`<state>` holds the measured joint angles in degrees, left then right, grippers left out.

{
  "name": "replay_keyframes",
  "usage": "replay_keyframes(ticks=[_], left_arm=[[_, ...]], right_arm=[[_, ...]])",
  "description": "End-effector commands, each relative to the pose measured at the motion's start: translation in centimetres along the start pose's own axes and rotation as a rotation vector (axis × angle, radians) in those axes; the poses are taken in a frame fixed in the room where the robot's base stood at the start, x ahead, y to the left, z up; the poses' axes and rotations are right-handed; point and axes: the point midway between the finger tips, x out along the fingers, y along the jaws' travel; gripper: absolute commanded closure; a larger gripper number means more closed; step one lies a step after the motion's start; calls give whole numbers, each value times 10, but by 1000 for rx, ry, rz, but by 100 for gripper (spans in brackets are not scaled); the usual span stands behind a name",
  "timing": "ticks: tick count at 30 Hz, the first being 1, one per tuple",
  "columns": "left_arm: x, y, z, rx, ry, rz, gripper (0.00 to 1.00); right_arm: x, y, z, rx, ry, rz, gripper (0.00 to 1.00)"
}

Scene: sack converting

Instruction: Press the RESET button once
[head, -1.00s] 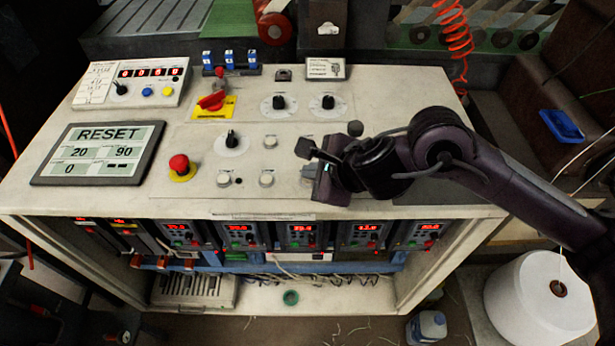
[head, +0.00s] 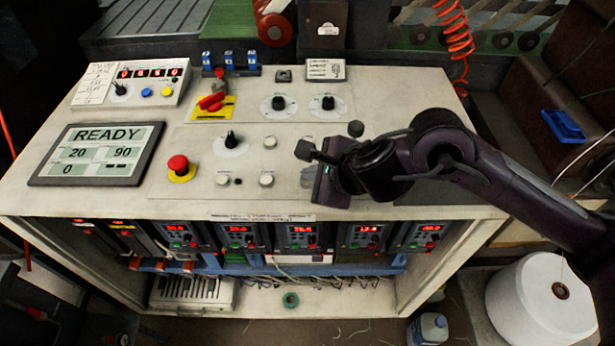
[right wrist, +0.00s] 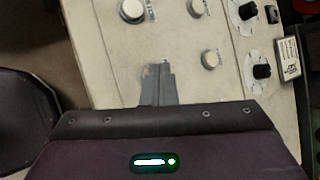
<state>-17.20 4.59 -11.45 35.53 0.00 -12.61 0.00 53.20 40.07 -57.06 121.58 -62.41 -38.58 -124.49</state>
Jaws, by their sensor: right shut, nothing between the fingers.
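The control desk (head: 185,205) has a sloped panel with several small pale round buttons, such as one at the panel's middle (head: 266,179). Their labels are too small to read, so I cannot tell which is RESET. The screen (head: 98,153) at the left reads READY, with 20, 90 and 0 below. My right gripper (head: 308,172) is over the panel, right of the visible buttons. In the right wrist view its grey fingertips (right wrist: 157,72) are together and empty, pointing at the panel. Whatever lies under them is hidden; I cannot tell whether they touch it. My left gripper is out of view.
A red mushroom button (head: 178,165) on yellow stands left of the pale buttons. A black dial (head: 230,139), two more dials behind and a red rotary switch (head: 211,103) rise from the panel. A white cone of yarn (head: 535,305) stands low at the right.

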Motion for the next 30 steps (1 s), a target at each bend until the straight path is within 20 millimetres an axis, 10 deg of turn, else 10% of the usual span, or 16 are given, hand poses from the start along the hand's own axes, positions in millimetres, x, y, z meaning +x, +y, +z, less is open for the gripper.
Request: replay_keyframes(ticks=[30], left_arm=[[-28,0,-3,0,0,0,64]], right_arm=[[-30,-22,22,-2,-1,0,100]])
